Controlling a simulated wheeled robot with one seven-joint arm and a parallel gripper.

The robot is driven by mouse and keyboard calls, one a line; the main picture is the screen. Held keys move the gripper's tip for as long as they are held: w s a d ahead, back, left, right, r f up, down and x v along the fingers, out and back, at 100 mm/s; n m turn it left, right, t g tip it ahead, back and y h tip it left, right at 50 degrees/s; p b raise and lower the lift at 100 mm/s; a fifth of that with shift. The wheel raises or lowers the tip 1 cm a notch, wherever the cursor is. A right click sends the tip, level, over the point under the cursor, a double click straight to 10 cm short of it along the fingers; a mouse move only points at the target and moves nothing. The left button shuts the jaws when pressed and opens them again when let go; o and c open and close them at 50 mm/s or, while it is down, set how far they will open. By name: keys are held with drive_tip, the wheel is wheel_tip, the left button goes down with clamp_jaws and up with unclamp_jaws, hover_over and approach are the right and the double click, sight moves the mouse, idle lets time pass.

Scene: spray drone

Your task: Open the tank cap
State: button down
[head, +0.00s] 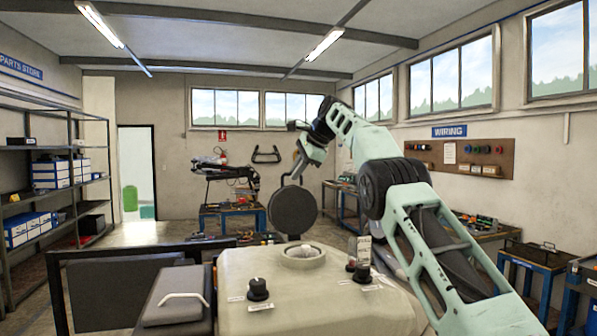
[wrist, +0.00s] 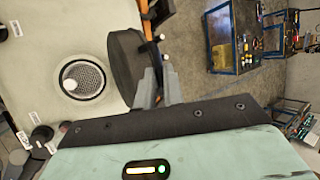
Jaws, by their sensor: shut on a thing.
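The tank cap (head: 293,210) is a dark round disc, standing on edge above and just behind the tank's filler opening (head: 303,254). The opening is uncovered; in the wrist view the opening (wrist: 83,80) shows a mesh strainer with a white round thing in it. My gripper (head: 290,180) is shut on the cap at its upper edge. In the wrist view my gripper's fingers (wrist: 152,86) meet the side of the dark cap (wrist: 126,66), seen nearly edge-on. I cannot tell whether a hinge joins the cap to the tank.
The pale tank top (head: 330,300) carries a black knob (head: 258,289) at front left and more fittings right of the opening. A dark grey box with a handle (head: 180,294) stands left of it. Shelving (head: 60,190) lines the left wall; a blue workbench (head: 233,213) stands behind.

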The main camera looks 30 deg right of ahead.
idle(0.3)
drive_tip(key=c, duration=1.5)
unclamp_jaws()
